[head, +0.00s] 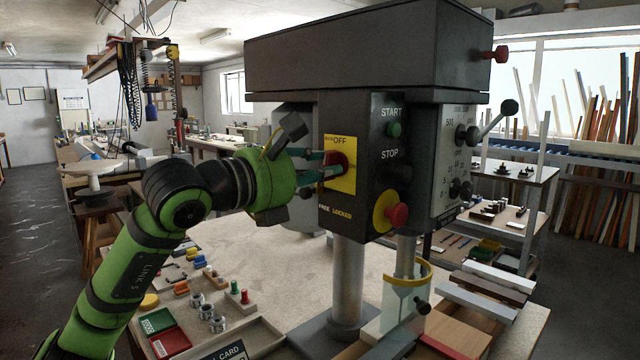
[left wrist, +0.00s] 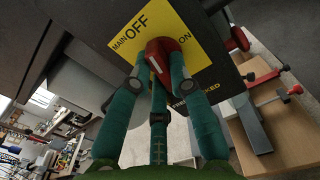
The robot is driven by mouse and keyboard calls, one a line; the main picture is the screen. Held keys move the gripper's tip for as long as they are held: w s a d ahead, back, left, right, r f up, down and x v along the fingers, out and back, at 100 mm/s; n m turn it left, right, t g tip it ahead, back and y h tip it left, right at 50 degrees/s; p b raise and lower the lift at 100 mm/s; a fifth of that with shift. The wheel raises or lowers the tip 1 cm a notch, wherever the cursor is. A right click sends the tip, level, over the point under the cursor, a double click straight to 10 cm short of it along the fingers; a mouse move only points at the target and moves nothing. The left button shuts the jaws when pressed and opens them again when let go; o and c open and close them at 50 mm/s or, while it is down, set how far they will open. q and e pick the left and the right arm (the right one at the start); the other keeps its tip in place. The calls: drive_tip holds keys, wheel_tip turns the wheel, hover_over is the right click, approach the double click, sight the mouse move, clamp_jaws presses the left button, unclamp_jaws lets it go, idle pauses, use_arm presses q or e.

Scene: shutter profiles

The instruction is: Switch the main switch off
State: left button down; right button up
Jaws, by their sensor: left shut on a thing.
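The main switch is a red knob (head: 340,160) on a yellow plate (head: 348,180) on the front of the dark drill press head. The left wrist view shows the red knob (left wrist: 168,55) on the yellow plate (left wrist: 127,38), with MAIN, OFF and ON printed on the plate. My left gripper (head: 324,165) reaches it from the left, its green fingers shut around the knob. In the left wrist view the fingers (left wrist: 158,82) surround the knob and hide part of it, so I cannot tell clearly which mark it points to. My right gripper is not in view.
To the right of the plate are a green START button (head: 394,130), a dark STOP button (head: 398,171) and a red button on yellow (head: 396,214). A lever (head: 492,122) sticks out at the right. The bench (head: 290,275) below holds small parts and trays.

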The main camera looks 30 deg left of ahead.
use_arm(q)
drive_tip(key=shift+f+n+b, duration=0.1)
drive_tip(key=shift+n+b, duration=0.6)
drive_tip(key=shift+n, duration=0.5)
drive_tip(key=c, duration=1.4)
unclamp_jaws()
drive_tip(key=v, duration=1.2)
